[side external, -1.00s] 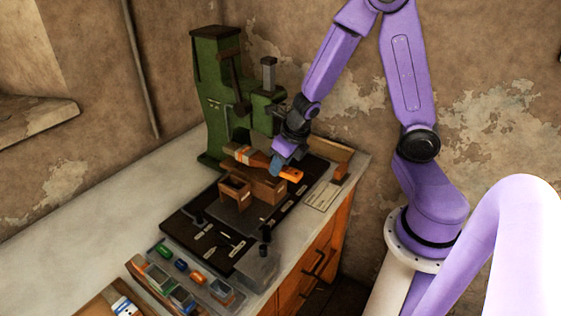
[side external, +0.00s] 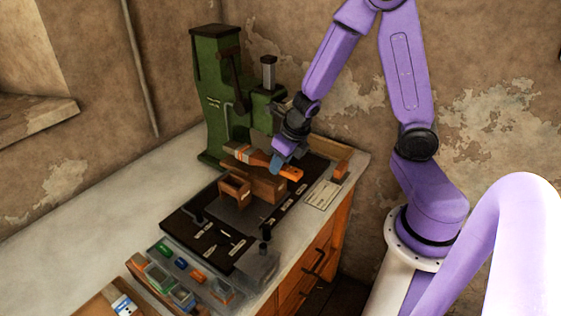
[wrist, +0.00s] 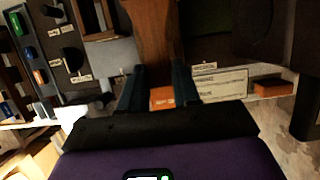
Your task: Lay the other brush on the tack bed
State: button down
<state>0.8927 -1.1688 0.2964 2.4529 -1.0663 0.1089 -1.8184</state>
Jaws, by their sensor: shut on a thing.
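I cannot make out for certain which surface is the tack bed.
A green press (side external: 215,95) stands behind the brush. A tray (side external: 215,293) with several coloured pieces sits nearer the camera. The pale bench top (side external: 110,215) is clear on the left.

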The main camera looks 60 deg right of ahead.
jog(key=c, duration=0.7)
grip_release()
jog(key=shift+c, duration=0.2)
jog(key=shift+r, duration=0.1)
jog(key=shift+v, duration=1.4)
notch_tip(320, 180, up, 7)
